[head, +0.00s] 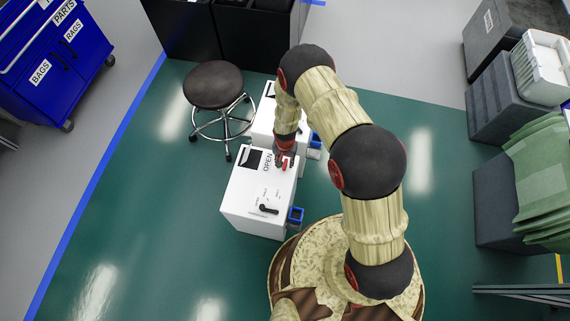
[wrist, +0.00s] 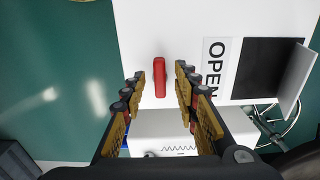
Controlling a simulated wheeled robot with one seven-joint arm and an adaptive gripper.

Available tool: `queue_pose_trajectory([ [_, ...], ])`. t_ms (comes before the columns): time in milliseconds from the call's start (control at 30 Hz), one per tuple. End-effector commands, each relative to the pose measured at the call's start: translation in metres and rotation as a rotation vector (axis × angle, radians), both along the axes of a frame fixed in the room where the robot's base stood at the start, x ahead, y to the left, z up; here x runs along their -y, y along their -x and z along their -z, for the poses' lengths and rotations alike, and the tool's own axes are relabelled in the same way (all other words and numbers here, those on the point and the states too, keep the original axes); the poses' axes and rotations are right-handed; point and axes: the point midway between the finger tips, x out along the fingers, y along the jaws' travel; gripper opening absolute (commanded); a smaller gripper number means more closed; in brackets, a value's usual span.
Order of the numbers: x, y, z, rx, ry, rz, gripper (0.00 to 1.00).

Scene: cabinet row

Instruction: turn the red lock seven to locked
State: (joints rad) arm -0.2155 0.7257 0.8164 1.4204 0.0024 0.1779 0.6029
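A red lock handle (wrist: 160,77), a short straight bar, stands out from the white cabinet face (wrist: 190,30). It runs up and down in the wrist view. My gripper (wrist: 160,72) is open, with one finger on each side of the red handle and gaps showing on both sides. I cannot tell how far the fingertips are from the face. In the head view my gripper (head: 284,158) is over the top of the white cabinet (head: 245,190), and red shows there, partly hidden by it. No number or locked mark is readable near the handle.
A label reading OPEN (wrist: 216,70) and a dark panel (wrist: 262,68) with a raised pale flap (wrist: 297,75) lie right of the lock. A black lever (head: 268,209) is on the same cabinet. A stool (head: 213,85) stands behind left. Green floor is clear at left.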

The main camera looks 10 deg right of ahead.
Motion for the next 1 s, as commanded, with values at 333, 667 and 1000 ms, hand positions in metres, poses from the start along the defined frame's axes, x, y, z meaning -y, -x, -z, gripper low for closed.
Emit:
queue_pose_trajectory([
  [333,-0.0001,-0.0001,0.0085,0.0,0.0,0.0,0.3],
  [667,0.0,0.0,0.0084,0.0,0.0,-0.001,0.15],
  [1000,-0.0002,-0.0002,0.0084,0.0,0.0,-0.001,0.0],
])
